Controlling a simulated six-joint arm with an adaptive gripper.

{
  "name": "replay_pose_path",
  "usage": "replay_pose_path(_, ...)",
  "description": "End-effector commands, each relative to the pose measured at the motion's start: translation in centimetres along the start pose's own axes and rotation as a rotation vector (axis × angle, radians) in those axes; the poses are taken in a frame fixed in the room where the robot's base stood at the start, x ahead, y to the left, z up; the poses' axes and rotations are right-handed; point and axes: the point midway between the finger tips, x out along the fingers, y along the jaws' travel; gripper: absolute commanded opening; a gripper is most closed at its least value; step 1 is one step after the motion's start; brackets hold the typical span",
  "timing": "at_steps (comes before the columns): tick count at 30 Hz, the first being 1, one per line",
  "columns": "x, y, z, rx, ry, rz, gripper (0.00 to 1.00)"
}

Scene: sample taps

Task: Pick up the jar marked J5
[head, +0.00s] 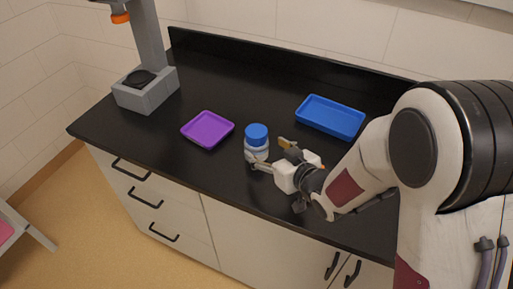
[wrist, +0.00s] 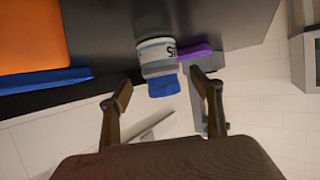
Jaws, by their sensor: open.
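A white jar with a blue lid (head: 257,143) stands upright on the black counter, between the purple and blue trays. In the wrist view the jar (wrist: 157,56) appears upside down, with dark, partly visible characters on its label; they look consistent with J5 but are not fully readable. My gripper (head: 268,154) is open beside the jar, on its right side in the head view. In the wrist view the two fingers of my gripper (wrist: 164,87) are spread, with the lid showing between their tips. No grip on the jar shows.
A purple tray (head: 207,130) lies left of the jar, and a blue tray (head: 330,117) lies behind it to the right. A grey stand (head: 147,90) is at the counter's far left. An orange surface (wrist: 30,35) shows in the wrist view. The front counter edge is close.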

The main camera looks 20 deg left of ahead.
Motion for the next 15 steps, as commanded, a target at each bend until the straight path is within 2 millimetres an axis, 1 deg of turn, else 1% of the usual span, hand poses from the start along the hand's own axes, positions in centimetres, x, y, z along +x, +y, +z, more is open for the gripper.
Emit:
replay_pose_path(3, 0.9, -0.1, 0.0, 0.000, 0.000, -0.001, 0.64)
replay_pose_path(6, 1.5, -0.1, 0.0, 0.000, 0.000, -0.001, 0.64)
replay_pose_path(15, 1.7, 0.0, 0.0, 0.000, 0.000, 0.000, 0.64)
